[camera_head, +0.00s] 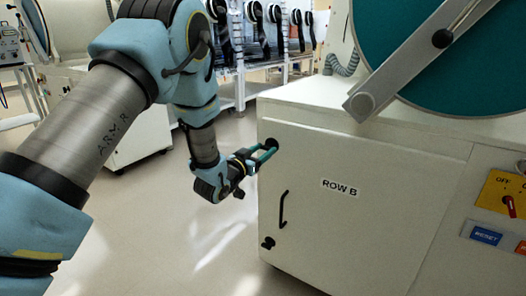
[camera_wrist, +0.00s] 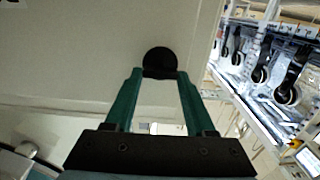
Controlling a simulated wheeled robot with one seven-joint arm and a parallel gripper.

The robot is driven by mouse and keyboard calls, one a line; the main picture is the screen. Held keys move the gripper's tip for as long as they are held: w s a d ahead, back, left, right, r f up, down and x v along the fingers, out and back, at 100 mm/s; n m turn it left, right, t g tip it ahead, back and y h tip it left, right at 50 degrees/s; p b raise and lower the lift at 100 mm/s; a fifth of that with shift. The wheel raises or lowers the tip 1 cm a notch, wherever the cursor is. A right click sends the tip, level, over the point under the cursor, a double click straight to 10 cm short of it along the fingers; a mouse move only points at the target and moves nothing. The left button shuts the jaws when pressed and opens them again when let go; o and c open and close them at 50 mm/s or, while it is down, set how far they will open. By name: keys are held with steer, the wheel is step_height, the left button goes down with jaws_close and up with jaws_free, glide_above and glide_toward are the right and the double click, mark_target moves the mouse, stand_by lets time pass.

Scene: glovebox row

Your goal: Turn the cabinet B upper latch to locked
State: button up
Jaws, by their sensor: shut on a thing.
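Cabinet B is the white cabinet door (camera_head: 345,205) with a "ROW B" label (camera_head: 342,188). Its upper latch (camera_head: 271,143) is a black round knob at the door's upper left corner. My gripper (camera_head: 267,153) has its green fingers at this latch. In the wrist view the upper latch (camera_wrist: 160,60) lies between the tips of my gripper (camera_wrist: 160,75), and the fingers are shut on it. The part of the latch between the fingers is partly hidden, so I cannot tell its exact turn. The lower latch (camera_head: 268,243) is black, near the door's lower left corner.
A black door handle (camera_head: 283,209) stands out between the two latches. A large teal round port with a grey bar (camera_head: 415,60) is above the cabinet. A yellow switch panel (camera_head: 505,195) is at the right. The floor (camera_head: 205,240) left of the cabinet is clear.

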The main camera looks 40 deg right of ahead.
jaws_close()
steer(key=shift+f+m, duration=0.1)
steer(key=shift+m, duration=0.2)
steer(key=m+b, duration=0.3)
steer(key=shift+f, duration=0.1)
steer(key=m+b, duration=0.5)
steer(key=m, duration=0.1)
steer(key=shift+s, duration=0.15)
steer(key=shift+m+b, duration=3.25)
steer(key=shift+m, duration=0.85)
